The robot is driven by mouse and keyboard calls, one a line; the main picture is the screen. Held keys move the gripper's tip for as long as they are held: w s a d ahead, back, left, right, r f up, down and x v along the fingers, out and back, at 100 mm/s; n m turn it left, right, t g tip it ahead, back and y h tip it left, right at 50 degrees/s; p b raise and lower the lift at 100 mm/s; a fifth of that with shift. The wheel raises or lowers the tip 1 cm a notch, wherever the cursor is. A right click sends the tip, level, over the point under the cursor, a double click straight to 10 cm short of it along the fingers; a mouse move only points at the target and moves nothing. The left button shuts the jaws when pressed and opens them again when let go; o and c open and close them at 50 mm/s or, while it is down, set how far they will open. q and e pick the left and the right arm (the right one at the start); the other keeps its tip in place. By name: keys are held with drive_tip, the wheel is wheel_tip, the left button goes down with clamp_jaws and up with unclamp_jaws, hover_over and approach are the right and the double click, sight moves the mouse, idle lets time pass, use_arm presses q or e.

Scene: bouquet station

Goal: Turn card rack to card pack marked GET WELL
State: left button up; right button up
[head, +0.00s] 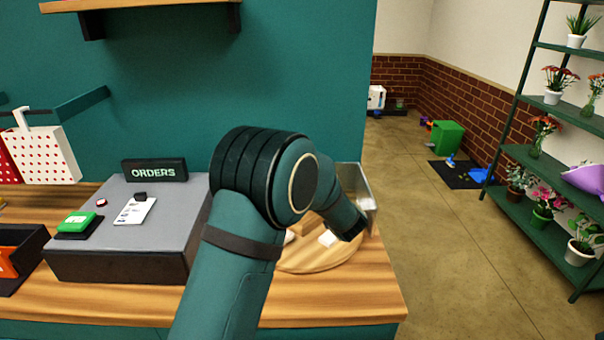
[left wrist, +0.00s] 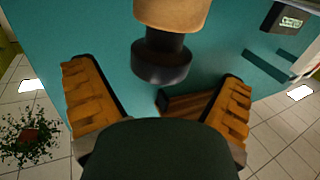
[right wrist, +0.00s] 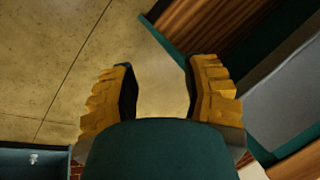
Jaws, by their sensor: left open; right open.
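A round wooden base (head: 320,262), which looks like the card rack's turntable, stands on the right end of the counter. Small pale and wooden pieces sit on it, and a grey upright panel (head: 361,180) stands behind. My arm hides most of it, and I cannot read any GET WELL marking. My left gripper (left wrist: 160,100) is open and empty; a wooden cylinder with a dark collar (left wrist: 165,62) shows beyond its fingers, apart from them. My right gripper (right wrist: 160,85) is open and empty over the floor beside a wood-and-teal edge. Neither gripper's fingers show in the head view.
A grey station (head: 175,205) with an ORDERS sign (head: 154,170), green device (head: 80,221) and paper slip stands left on the counter. A dotted bag (head: 47,155) stands farther left. Plant shelves (head: 540,160) stand at the right. The floor (head: 440,250) between is clear.

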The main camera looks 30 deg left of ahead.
use_arm(q)
drive_tip(key=v, duration=0.8)
drive_tip(key=shift+s+d, duration=0.2)
drive_tip(key=shift+d, duration=0.15)
